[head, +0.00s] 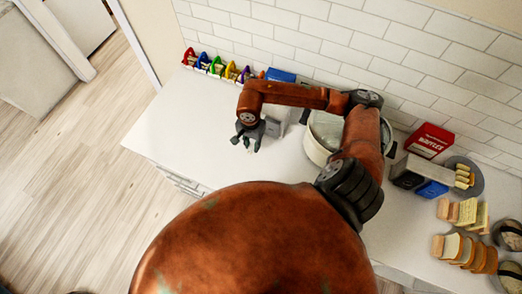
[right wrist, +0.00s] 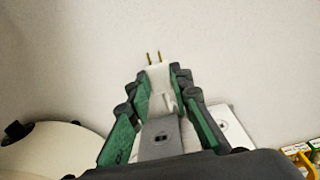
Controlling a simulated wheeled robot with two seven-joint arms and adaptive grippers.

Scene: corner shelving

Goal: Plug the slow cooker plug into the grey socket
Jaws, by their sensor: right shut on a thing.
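My right gripper (head: 247,143) hangs over the white counter, left of the slow cooker (head: 318,140). In the right wrist view my gripper (right wrist: 158,78) is shut on the white slow cooker plug (right wrist: 158,76), and its two brass prongs point away from the fingers, touching nothing. The slow cooker, a pale round pot, also shows at the left edge of the right wrist view (right wrist: 45,150). A pale panel (right wrist: 235,123) lies partly behind my gripper; I cannot tell whether it is the grey socket. My left gripper is out of view.
Colourful racks (head: 215,65) and a blue box (head: 280,75) stand along the tiled wall. A red waffle box (head: 429,140), a toaster-like grey box (head: 408,172) and bread slices (head: 465,250) are on the right. The counter's left part (head: 180,130) is clear.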

